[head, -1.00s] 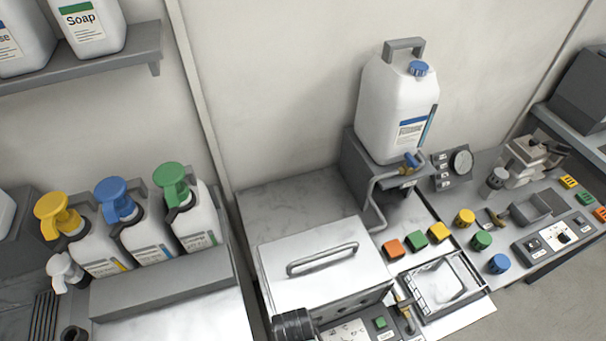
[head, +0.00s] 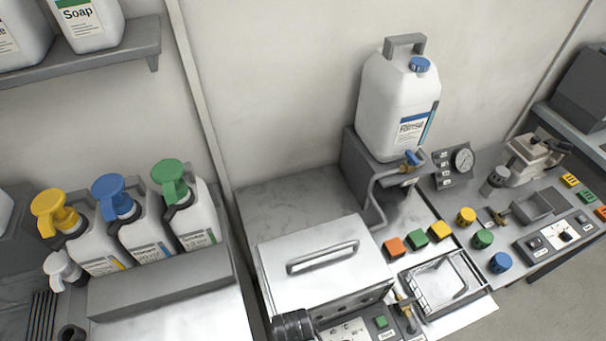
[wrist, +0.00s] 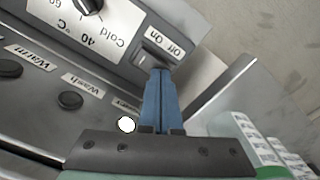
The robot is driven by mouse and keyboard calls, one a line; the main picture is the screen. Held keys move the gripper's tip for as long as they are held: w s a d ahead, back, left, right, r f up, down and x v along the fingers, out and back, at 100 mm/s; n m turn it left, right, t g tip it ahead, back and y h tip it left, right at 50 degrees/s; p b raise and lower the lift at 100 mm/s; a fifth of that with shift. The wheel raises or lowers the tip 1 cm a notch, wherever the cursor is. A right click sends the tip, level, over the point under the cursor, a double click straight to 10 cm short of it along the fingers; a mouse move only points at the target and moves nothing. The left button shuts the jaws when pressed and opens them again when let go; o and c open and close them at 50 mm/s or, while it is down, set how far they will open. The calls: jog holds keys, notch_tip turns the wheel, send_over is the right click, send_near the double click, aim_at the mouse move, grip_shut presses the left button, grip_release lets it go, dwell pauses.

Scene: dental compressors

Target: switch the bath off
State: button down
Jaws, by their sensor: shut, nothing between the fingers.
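The bath (head: 315,265) is a white lidded box with a bar handle, at the lower middle of the head view. Part of a front control panel (head: 345,333) shows at that view's bottom edge. In the wrist view a panel carries a dial (wrist: 90,5) marked Cold and 40 °C, and an On/Off switch (wrist: 148,58) beside its label. My gripper (wrist: 161,73) has its blue fingers together and empty, with the tips right at the switch. The tips cover part of it, so I cannot tell contact or the switch's position. I do not make out my gripper in the head view.
Dark buttons labelled Warm (wrist: 10,68) and Wash (wrist: 70,101) lie left of the fingers. A green and white object (wrist: 265,140) is close at lower right. Pump bottles (head: 150,235) stand left of the bath; a jug (head: 398,110) stands behind it to the right.

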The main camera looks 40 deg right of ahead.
jog(key=shift+f, duration=0.3)
jog(key=shift+r, duration=0.1)
notch_tip(320, 180, up, 7)
jog(key=p, duration=0.7)
dwell(0.7)
